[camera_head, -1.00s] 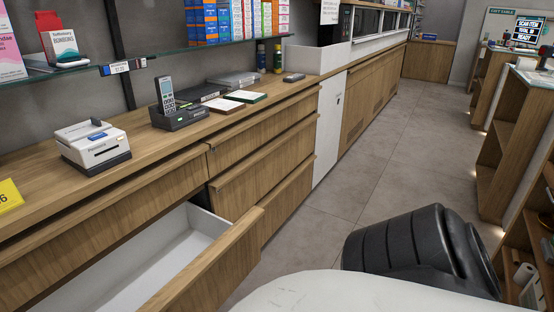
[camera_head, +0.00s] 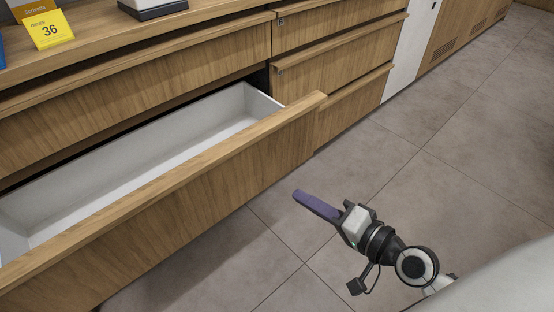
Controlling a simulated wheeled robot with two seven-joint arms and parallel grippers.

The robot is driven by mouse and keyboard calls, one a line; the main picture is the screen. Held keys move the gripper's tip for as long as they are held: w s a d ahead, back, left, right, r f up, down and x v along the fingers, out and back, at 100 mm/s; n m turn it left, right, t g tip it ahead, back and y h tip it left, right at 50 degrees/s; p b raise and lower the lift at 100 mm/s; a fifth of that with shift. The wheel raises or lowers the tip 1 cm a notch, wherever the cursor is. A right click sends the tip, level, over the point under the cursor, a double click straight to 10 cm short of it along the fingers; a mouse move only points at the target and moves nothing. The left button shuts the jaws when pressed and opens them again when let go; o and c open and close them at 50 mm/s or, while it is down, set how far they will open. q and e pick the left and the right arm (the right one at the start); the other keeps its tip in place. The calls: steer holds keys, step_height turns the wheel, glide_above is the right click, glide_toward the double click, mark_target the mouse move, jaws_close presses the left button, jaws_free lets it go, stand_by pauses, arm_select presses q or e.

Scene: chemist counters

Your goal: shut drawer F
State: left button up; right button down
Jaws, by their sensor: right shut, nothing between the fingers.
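A wide wooden drawer (camera_head: 215,188) with a white, empty inside stands pulled out of the counter at the left and middle. No letter shows on it, so I cannot tell from a label that it is drawer F. My right gripper (camera_head: 303,197) is shut and empty, with its purple fingers together. It is to the right of the open drawer's front, and in the picture a gap of floor lies between its fingertips and the drawer front. My left gripper is out of view.
Closed wooden drawers (camera_head: 340,62) sit to the right of the open one, and a closed drawer front (camera_head: 140,85) is above it. A yellow card (camera_head: 48,30) marked 36 stands on the counter top. The grey tiled floor (camera_head: 440,150) at the right is clear.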

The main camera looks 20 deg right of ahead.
steer(key=w+d+r+m+t+b, duration=0.2)
steer(key=d+r+m+t+b, duration=0.1)
steer(key=r+m, duration=0.1)
steer(key=p, duration=0.2)
glide_toward(264, 133)
steer(key=shift+m, duration=0.3)
steer(key=x, duration=0.6)
steer(key=shift+w, duration=0.25)
